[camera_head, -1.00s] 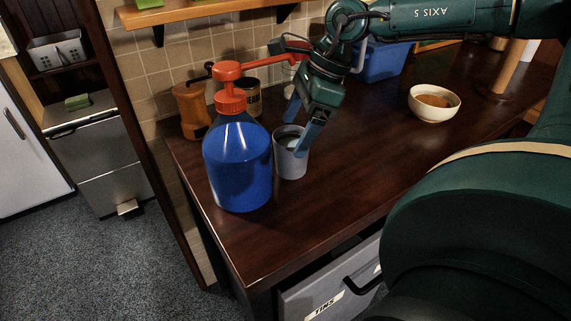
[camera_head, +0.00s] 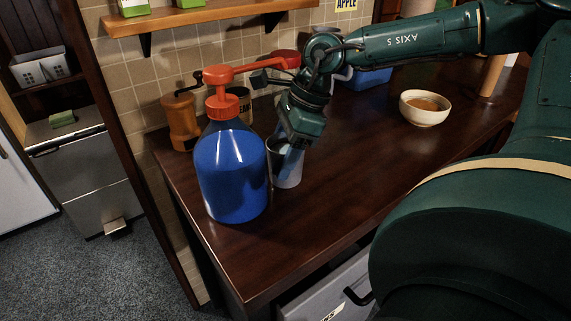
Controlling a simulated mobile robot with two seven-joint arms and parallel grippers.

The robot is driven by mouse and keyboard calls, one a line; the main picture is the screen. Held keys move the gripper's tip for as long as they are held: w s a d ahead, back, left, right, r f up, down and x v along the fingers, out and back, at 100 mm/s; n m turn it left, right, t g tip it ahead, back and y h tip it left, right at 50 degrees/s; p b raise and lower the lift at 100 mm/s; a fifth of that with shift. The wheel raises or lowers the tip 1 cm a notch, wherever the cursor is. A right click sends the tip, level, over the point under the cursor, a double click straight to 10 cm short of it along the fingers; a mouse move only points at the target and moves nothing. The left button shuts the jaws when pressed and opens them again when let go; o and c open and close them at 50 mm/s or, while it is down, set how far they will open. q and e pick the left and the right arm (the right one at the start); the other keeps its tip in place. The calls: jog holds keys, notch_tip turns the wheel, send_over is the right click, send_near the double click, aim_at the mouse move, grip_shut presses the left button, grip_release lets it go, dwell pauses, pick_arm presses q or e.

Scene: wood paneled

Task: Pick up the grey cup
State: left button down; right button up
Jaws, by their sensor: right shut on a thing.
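The grey cup (camera_head: 288,174) stands upright at the counter's left part, just right of a blue pump bottle. My right gripper (camera_head: 287,152) comes down on it from above and is shut on it, with a blue finger over the cup's near side. The gripper hides part of the cup's rim and inside. I cannot tell whether the cup's base touches the counter. My left gripper is not in view.
The blue bottle (camera_head: 231,175) with a red pump head stands close beside the cup. A wooden grinder (camera_head: 181,121) and a dark tin stand behind. A bowl (camera_head: 425,108) of brown contents is to the right. The counter's (camera_head: 335,170) middle is clear.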

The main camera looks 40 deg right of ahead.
jog(key=c, duration=0.5)
jog(key=shift+r, duration=0.2)
